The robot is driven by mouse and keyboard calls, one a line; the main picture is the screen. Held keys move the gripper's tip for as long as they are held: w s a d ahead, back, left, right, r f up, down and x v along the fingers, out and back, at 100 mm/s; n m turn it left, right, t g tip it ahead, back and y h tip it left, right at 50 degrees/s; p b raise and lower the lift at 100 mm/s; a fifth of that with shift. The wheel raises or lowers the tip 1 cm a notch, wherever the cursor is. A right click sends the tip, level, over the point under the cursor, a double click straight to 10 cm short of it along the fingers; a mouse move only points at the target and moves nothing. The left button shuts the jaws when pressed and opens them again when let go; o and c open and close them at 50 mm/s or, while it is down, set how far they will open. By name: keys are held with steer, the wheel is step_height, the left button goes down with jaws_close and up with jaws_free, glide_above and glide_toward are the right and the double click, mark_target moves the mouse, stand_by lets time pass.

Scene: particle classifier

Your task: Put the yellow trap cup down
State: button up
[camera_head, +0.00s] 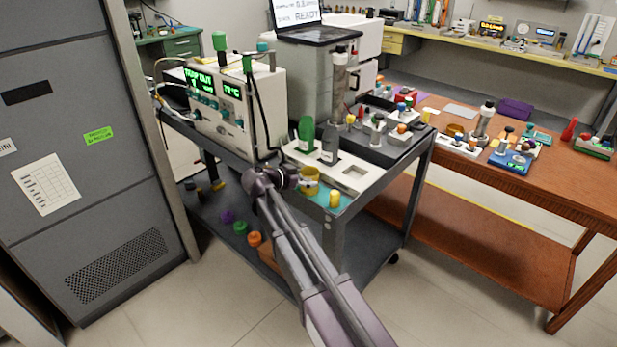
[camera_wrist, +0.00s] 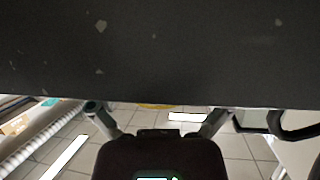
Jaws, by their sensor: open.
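The yellow trap cup (camera_head: 310,184) is at the front edge of the cart top, by a teal mat (camera_head: 345,208) and a white tray. It looks upright. My gripper (camera_head: 291,180) is open just left of the cup in the head view. I cannot tell whether the fingers touch it. In the wrist view my open gripper (camera_wrist: 157,112) has its two fingers spread apart. A thin yellow sliver (camera_wrist: 155,105), likely the cup, shows between them under a large dark surface. Most of the cup is hidden in that view.
A small yellow piece (camera_head: 335,198) stands right of the cup. The white tray (camera_head: 376,182) holds green and dark bottles behind it. An instrument with green displays (camera_head: 238,105) stands at the left. Coloured pieces lie on the lower shelf (camera_head: 300,262). A grey cabinet (camera_head: 75,230) is far left.

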steer(key=p+v, duration=0.4)
steer(key=v, duration=0.8)
steer(key=shift+a, duration=0.2)
